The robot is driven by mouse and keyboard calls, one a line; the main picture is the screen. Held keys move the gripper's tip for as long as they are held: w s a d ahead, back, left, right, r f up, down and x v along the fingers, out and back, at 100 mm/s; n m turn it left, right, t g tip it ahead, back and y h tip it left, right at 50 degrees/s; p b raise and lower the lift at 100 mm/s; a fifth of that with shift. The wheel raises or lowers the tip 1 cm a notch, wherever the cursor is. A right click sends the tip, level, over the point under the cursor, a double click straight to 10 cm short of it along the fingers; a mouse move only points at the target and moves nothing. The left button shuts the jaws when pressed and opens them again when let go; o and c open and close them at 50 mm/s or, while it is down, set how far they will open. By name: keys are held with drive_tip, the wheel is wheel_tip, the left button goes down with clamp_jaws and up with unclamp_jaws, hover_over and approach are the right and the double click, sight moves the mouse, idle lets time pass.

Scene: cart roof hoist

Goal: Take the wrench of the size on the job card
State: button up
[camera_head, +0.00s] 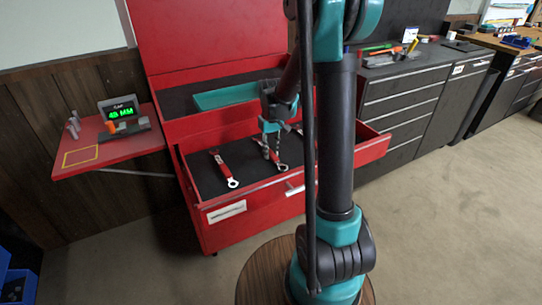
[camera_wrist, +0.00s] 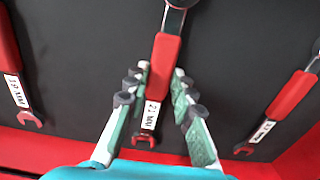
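Several red-handled wrenches lie in the open drawer (camera_head: 250,185). In the wrist view the middle wrench (camera_wrist: 163,65) has a label that looks like 21 MM. The left wrench (camera_wrist: 8,50) has a label that looks like 19 MM, not sharp; it also shows in the head view (camera_head: 224,168). The right wrench (camera_wrist: 290,95) has an unreadable label. My gripper (camera_wrist: 158,105) is open, its fingers on either side of the middle wrench's handle; I cannot tell whether they touch it. The job card display (camera_head: 120,111) shows green digits ending in MM; the number is blurred.
The red tool cabinet (camera_head: 225,231) has a raised lid and a teal tray (camera_head: 225,96) behind the drawer. A red side shelf (camera_head: 120,148) with a yellow-outlined square is at left. Grey drawer cabinets (camera_head: 405,100) stand at right. My arm hides part of the drawer.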

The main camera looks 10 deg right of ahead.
clamp_jaws()
drive_tip(key=shift+r, duration=0.15)
